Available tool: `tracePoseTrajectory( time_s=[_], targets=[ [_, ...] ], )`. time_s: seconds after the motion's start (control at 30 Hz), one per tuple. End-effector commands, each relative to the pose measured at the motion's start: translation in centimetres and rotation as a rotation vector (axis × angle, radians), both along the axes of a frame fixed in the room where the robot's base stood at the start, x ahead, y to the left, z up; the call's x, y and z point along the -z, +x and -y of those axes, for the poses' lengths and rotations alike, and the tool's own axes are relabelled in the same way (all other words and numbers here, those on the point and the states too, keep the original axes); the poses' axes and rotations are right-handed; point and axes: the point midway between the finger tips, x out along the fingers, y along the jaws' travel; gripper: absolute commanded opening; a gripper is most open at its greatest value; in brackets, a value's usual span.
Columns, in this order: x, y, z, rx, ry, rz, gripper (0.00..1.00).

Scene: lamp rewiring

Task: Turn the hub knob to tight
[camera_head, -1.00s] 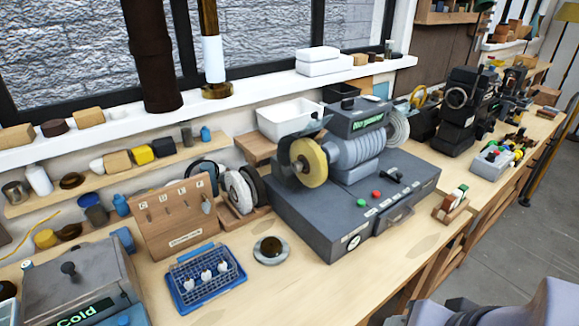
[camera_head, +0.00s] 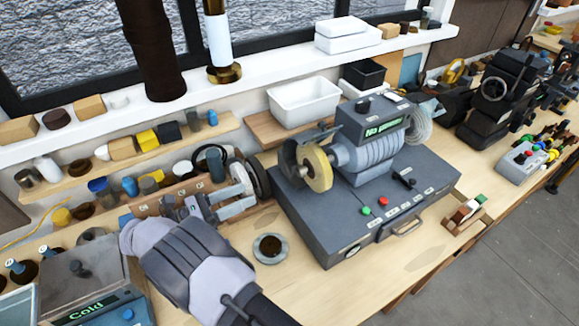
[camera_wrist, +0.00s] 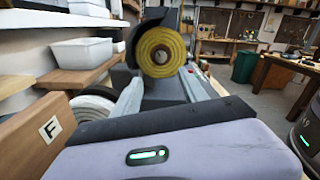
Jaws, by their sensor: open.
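The grey polishing machine (camera_head: 350,205) stands on the bench with a yellow buffing wheel (camera_head: 318,168) on its left end. In the wrist view the wheel (camera_wrist: 148,50) faces me, with a small dark hub (camera_wrist: 160,57) at its centre, apparently the hub knob. I cannot read any tight mark on the hub.
A dark guard (camera_head: 289,160) sits beside the wheel. Spare wheels (camera_head: 260,178) stand behind my fingers, close to them. A small round dish (camera_head: 270,248) lies in front. A white bin (camera_head: 304,101) is on the shelf behind.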

Motion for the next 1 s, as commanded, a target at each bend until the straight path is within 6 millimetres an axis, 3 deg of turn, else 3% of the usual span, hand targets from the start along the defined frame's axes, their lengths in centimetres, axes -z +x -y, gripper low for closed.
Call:
tracePoseTrajectory(
  time_s=[0.4, 0.6, 1.0],
  targets=[
    [0.1, 5.6, 8.5, 0.006, 0.002, -0.001, 0.51],
    [0.1, 7.8, 11.8, 0.005, 0.002, -0.002, 0.51],
    [0.0, 8.7, 13.0, 0.003, 0.003, -0.001, 0.51]
  ],
)
